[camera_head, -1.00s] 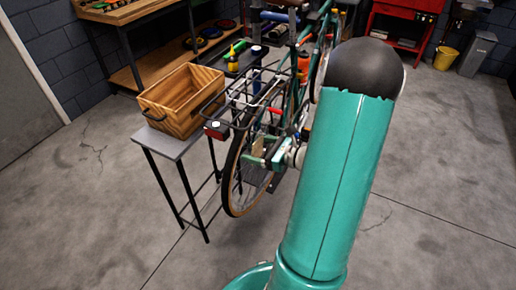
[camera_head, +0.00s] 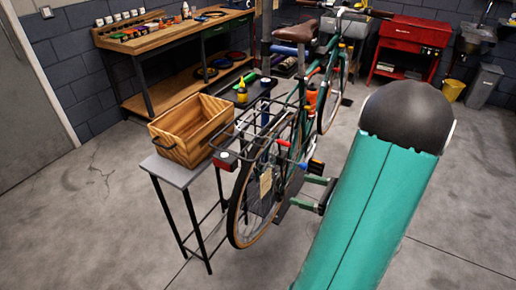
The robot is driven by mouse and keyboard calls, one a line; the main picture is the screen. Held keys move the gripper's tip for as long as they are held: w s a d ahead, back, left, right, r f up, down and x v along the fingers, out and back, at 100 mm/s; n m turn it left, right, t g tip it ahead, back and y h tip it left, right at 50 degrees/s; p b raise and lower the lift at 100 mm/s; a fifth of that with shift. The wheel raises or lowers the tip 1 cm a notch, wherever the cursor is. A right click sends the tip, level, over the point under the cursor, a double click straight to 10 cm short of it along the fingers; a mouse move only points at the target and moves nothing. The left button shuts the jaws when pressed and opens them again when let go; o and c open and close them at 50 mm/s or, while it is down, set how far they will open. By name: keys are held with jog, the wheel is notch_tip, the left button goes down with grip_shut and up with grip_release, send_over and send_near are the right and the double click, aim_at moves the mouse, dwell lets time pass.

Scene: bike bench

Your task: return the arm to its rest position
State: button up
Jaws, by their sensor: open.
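My teal arm (camera_head: 365,215) fills the lower right of the head view, with its dark rounded joint at the upper end. My gripper (camera_head: 298,190) shows partly from behind the arm, just right of the bicycle's rear wheel. Its two green fingers point left and stand apart, with nothing visible between them. The rest of the wrist is hidden behind the arm.
A green bicycle (camera_head: 305,95) with a rear rack stands close left of my gripper. A wooden crate (camera_head: 190,130) sits on a small grey stand (camera_head: 172,172). A workbench (camera_head: 165,40) and red cabinet (camera_head: 412,38) are behind.

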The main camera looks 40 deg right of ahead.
jog(key=w+a+r+n+g+y, duration=0.1)
jog(key=a+r+n+g, duration=0.1)
jog(key=a+n+g, duration=0.4)
jog(key=w+a+r+n+g, duration=0.1)
jog(key=w+a+r+n, duration=0.1)
jog(key=a+n, duration=0.45)
jog(key=w+a+r+n+g+y, duration=0.1)
jog(key=a+r+n+g, duration=0.25)
jog(key=a, duration=0.55)
jog(key=s+a+r+n+t+h, duration=0.1)
jog(key=s+a+r+n+h, duration=0.2)
jog(key=a+r+n+h, duration=0.4)
jog(key=a+r+n, duration=0.1)
jog(key=a+n, duration=0.1)
jog(key=n, duration=0.7)
jog(key=shift+a+r, duration=0.3)
jog(key=shift+t, duration=0.25)
